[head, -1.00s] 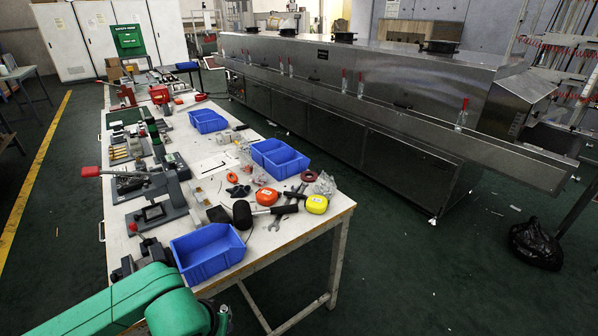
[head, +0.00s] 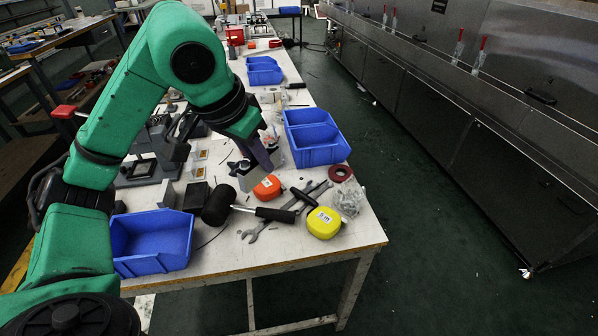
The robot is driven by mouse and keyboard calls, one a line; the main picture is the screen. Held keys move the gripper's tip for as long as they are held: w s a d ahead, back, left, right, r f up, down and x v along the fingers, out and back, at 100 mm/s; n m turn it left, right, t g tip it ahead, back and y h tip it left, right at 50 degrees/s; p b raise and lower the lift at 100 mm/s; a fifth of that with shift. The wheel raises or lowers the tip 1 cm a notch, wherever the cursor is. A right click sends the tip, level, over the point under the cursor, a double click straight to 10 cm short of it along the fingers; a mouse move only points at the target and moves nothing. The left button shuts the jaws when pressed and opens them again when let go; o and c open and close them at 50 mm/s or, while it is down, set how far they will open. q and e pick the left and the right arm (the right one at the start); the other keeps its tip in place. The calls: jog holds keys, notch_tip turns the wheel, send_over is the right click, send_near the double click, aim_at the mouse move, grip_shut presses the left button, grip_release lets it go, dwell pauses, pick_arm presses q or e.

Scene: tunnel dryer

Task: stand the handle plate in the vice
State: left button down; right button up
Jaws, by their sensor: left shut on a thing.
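My left gripper (head: 262,158) reaches down over the middle of the bench, behind the orange tape measure. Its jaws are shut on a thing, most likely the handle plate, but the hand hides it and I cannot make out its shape. Dark grey bench fixtures (head: 174,138) stand left of the gripper, partly behind my green arm. I cannot tell for sure which one is the vice. My right gripper is not in view.
Blue bins stand at front left (head: 152,243) and right (head: 316,146). A clear bag (head: 350,197) lies near the right edge.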

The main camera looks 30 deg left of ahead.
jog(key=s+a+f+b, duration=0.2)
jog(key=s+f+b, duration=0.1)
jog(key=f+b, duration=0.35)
pick_arm(q)
jog(key=f, duration=0.6)
jog(key=f+b, duration=0.1)
jog(key=f, duration=0.5)
jog(key=s+f, duration=0.1)
jog(key=f, duration=0.6)
jog(key=shift+a+f, duration=0.1)
jog(key=shift+a, duration=0.15)
jog(key=shift+f, duration=0.2)
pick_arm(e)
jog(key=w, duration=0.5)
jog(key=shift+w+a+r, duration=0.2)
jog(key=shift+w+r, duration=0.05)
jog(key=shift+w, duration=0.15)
